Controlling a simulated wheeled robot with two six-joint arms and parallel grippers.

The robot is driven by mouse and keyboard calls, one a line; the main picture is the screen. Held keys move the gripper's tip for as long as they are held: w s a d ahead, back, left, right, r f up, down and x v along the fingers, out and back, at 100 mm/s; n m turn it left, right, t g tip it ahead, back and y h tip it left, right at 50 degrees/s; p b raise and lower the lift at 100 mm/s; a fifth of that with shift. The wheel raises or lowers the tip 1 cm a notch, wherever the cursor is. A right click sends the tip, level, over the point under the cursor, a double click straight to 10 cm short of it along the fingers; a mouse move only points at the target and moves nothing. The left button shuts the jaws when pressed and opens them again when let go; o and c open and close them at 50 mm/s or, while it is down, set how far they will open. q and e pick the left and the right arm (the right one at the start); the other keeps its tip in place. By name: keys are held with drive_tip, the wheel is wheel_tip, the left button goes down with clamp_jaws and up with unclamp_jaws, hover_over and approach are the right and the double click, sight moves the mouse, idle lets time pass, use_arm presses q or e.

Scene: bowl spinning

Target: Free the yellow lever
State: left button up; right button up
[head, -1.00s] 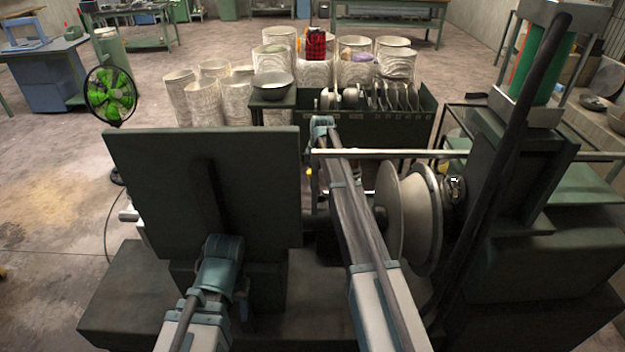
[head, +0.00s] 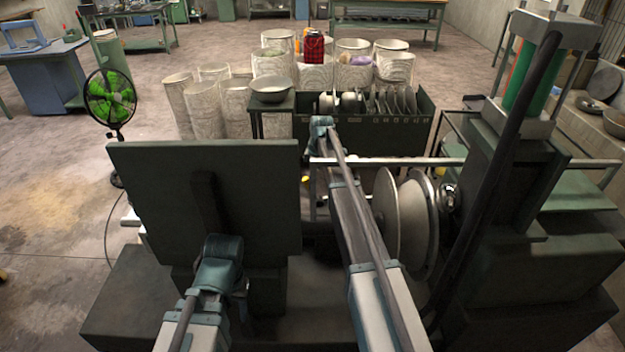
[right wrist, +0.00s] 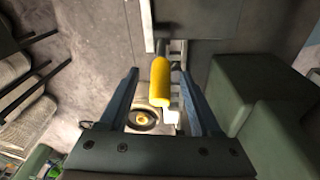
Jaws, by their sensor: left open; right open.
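My right gripper (right wrist: 160,78) is open, with one blue finger on each side of the handle; a gap shows on both sides. In the head view only a small yellow spot (head: 305,180) shows beside my right arm, and the right fingers are hidden behind the arm. My left gripper (head: 241,290) is open, low in front of the dark upright panel (head: 150,195), mostly hidden by its own arm.
A spinning machine with pale discs (head: 418,220) stands right of my right arm. A horizontal bar (head: 420,162) crosses behind it. A dark rack of plates (head: 400,130) and a bowl (head: 270,88) are farther back. A green fan (head: 108,98) stands left on open floor.

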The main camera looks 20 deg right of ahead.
use_arm(q)
wheel_tip(320, 180, up, 11)
drive_tip(key=p, duration=1)
use_arm(e)
wheel_tip(320, 180, up, 11)
drive_tip(key=s+d, duration=0.1)
